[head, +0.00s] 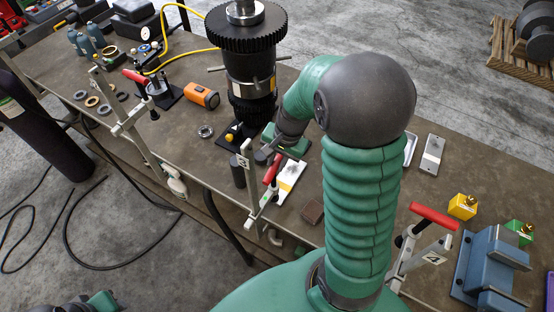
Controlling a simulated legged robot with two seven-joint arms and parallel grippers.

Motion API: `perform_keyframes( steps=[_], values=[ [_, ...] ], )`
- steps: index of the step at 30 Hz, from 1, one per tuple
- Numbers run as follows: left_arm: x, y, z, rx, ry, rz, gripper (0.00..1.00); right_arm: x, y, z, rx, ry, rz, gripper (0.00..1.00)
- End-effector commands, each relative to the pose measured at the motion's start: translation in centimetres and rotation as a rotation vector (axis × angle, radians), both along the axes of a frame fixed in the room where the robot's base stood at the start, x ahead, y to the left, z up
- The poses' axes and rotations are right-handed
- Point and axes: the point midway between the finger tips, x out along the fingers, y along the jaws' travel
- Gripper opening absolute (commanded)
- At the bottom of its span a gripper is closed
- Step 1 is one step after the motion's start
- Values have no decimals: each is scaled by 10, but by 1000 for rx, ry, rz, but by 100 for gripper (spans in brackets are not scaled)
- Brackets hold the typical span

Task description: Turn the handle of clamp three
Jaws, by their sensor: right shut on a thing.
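Clamp three (246,178) is fixed on the table's front edge, with a small white number plate near its top. Its red handle (271,170) stands tilted upward. My right gripper (275,155) is at the upper end of this handle and shut on it. The fingers are small in view and partly hidden by my wrist. Of my left arm, only a green and dark part shows at the bottom left edge. My left gripper is not seen.
A black gear assembly (251,65) stands just behind the clamp. Other red-handled clamps stand along the front edge, one at left (124,112) and one at right (425,250). A white plate (291,180) and a brown block (312,211) lie right of clamp three.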

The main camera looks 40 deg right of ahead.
Motion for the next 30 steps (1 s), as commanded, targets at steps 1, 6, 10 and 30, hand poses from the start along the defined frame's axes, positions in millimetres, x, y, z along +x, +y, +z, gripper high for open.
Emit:
perform_keyframes(
  steps=[1,6,10,30],
  values=[
    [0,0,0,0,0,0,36,1,-1,0,-4,-4,-1,0],
    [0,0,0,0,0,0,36,2,-2,1,-5,-4,-2,0],
    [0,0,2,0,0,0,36,2,-3,2,-6,-6,-13,0],
    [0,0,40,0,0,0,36,-5,-3,5,-7,-6,-396,0]
  ],
)
